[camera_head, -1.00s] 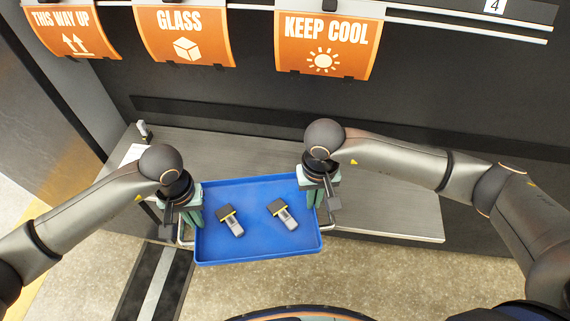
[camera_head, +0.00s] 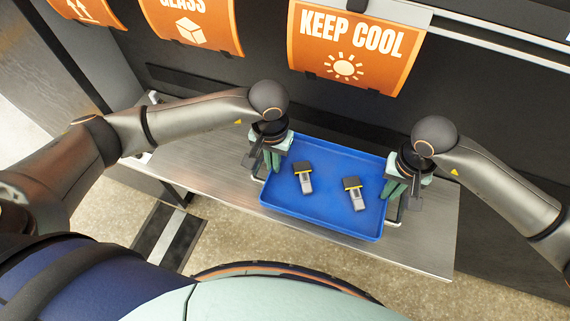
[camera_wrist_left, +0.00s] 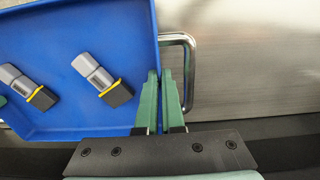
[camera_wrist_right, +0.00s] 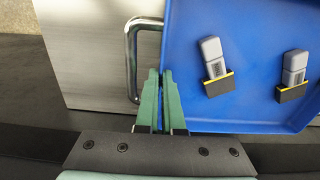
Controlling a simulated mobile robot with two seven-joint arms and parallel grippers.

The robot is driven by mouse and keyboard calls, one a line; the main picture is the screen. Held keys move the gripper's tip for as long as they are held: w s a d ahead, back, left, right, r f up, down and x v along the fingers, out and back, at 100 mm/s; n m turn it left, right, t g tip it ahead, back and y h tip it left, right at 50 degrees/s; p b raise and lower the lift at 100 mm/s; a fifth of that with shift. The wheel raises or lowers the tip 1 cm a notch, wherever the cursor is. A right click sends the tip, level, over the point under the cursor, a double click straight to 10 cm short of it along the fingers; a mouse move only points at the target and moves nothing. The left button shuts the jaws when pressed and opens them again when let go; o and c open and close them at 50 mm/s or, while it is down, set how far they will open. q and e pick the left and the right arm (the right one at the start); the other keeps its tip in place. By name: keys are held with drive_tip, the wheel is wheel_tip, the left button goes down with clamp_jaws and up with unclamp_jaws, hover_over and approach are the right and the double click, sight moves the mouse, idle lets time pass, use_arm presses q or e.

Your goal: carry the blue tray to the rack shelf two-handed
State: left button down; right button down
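The blue tray (camera_head: 330,213) is over the grey metal shelf (camera_head: 215,160) and looks about level. I cannot tell whether it touches the shelf. Two small grey devices with black and yellow ends, a left one (camera_head: 304,178) and a right one (camera_head: 354,193), lie in it. My left gripper (camera_head: 272,160) is at the tray's left end, its fingers close together at the handle (camera_wrist_left: 190,70). My right gripper (camera_head: 395,190) is at the right end, its fingers close together at the other handle (camera_wrist_right: 130,60). The fingers hide where they meet the handles.
Orange signs, one reading KEEP COOL (camera_head: 345,45), hang from the dark rack behind the shelf. Bare shelf surface shows left and right of the tray.

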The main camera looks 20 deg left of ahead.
use_arm(q)
drive_tip(key=shift+w+d, duration=0.3)
drive_tip(key=shift+w, duration=0.2)
use_arm(e)
drive_tip(key=shift+w+d, duration=0.25)
drive_tip(key=shift+d, duration=0.35)
use_arm(q)
drive_tip(key=shift+f, duration=0.2)
use_arm(e)
drive_tip(key=shift+f, duration=0.15)
